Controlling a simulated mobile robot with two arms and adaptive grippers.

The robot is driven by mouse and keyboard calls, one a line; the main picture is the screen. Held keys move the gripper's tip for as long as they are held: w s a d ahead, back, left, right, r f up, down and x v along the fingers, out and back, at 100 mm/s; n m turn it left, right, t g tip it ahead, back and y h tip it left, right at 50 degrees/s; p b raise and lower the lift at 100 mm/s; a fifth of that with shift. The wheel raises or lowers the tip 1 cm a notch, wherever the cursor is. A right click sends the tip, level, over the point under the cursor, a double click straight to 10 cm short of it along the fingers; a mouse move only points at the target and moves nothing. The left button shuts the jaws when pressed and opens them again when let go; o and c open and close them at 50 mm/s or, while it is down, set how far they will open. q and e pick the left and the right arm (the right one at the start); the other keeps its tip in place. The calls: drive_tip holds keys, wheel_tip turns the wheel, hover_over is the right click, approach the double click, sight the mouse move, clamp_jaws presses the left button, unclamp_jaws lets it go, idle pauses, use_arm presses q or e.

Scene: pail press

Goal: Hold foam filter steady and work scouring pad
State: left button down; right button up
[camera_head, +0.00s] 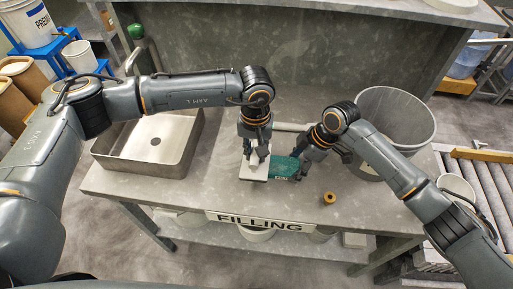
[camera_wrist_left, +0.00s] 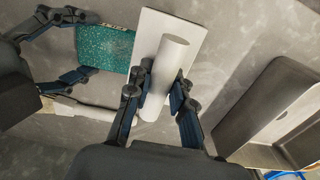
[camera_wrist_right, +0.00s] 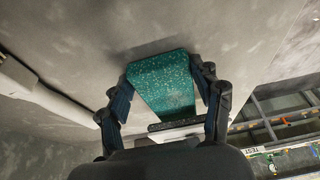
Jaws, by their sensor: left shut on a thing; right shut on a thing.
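A white board (camera_head: 254,172) lies on the table, with a white cylinder (camera_wrist_left: 163,75) on it. The cylinder is likely the foam filter; I cannot tell whether it is fixed to the board. My left gripper (camera_wrist_left: 158,100) is shut on the cylinder; it is above the board in the head view (camera_head: 256,156). The green speckled scouring pad (camera_head: 284,167) lies right of the board, its near edge beside it; it also shows in the left wrist view (camera_wrist_left: 104,48). My right gripper (camera_wrist_right: 162,90) is shut on the pad (camera_wrist_right: 165,82), one finger on each side.
A shallow metal basin (camera_head: 150,140) stands left on the table. A large grey pail (camera_head: 397,112) stands at the right, close behind my right arm. A small orange-brown knob (camera_head: 329,198) is near the front. A pale bar (camera_head: 290,127) lies behind the pad. Rollers run at far right.

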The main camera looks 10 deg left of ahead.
sight(267, 160)
use_arm(q)
drive_tip(key=shift+f, duration=1)
idle(0.4)
drive_tip(key=shift+w+d, duration=0.1)
drive_tip(key=shift+d, duration=1.4)
drive_tip(key=shift+f, duration=0.1)
drive_tip(key=shift+a, duration=1.65)
drive_tip(key=shift+d+r, duration=0.1)
drive_tip(key=shift+r, duration=1.5)
